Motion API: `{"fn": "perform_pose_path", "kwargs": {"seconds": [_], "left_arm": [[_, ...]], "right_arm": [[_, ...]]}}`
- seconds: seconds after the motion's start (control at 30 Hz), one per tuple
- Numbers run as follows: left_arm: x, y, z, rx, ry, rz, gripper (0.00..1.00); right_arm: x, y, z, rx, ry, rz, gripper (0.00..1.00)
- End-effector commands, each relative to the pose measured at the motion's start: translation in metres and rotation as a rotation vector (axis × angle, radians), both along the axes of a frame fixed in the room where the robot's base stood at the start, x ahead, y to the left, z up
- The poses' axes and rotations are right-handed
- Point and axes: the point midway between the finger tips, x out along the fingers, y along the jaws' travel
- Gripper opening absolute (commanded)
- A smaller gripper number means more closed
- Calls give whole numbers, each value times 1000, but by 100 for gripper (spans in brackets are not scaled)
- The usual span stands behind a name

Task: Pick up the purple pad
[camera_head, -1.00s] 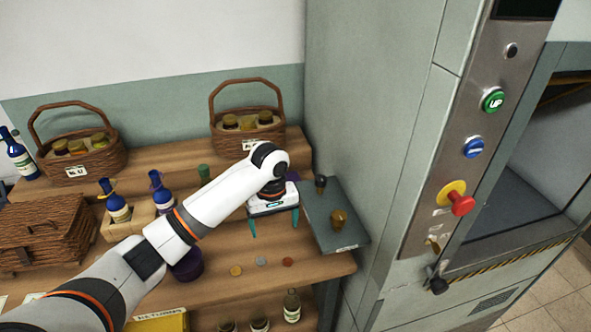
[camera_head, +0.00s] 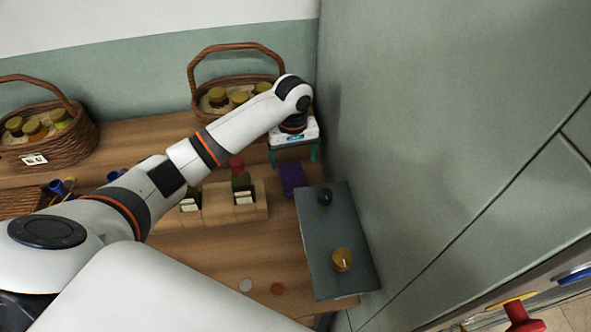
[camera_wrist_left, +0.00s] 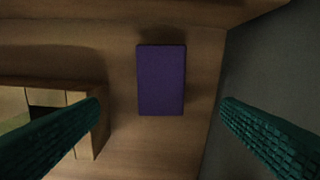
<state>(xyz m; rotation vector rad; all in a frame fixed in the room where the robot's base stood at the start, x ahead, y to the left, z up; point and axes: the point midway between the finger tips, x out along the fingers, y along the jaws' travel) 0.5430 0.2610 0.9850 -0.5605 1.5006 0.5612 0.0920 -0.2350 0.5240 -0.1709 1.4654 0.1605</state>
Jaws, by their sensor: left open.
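The purple pad (camera_head: 292,178) lies flat on the wooden shelf, left of the grey-green board, in the head view. In the left wrist view the purple pad (camera_wrist_left: 161,80) is a plain upright rectangle, fully visible. My left gripper (camera_head: 293,158) is open and empty, above the shelf near the far end of the pad. In the left wrist view its two teal fingers (camera_wrist_left: 160,110) are spread wide, one to each side of the pad and apart from it. My right gripper is not in view.
A grey-green board (camera_head: 318,238) with a dark knob (camera_head: 324,197) and a brass knob (camera_head: 342,260) lies right of the pad, beside a tall grey cabinet (camera_head: 420,130). A wooden rack (camera_head: 220,214) with bottles is to the left. A wicker basket (camera_head: 208,75) with jars stands behind.

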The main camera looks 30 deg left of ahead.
Motion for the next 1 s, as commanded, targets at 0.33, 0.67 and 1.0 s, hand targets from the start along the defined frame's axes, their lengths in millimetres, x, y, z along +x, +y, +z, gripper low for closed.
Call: {"fn": "perform_pose_path", "kwargs": {"seconds": [0.33, 0.67, 1.0], "left_arm": [[0, 0, -42, 1, 1, 0, 87], [6, 2, -84, 1, 3, 0, 87], [6, 2, -94, 1, -1, -2, 87]], "right_arm": [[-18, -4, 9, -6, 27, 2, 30], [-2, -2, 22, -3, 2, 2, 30], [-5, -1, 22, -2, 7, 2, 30]]}}
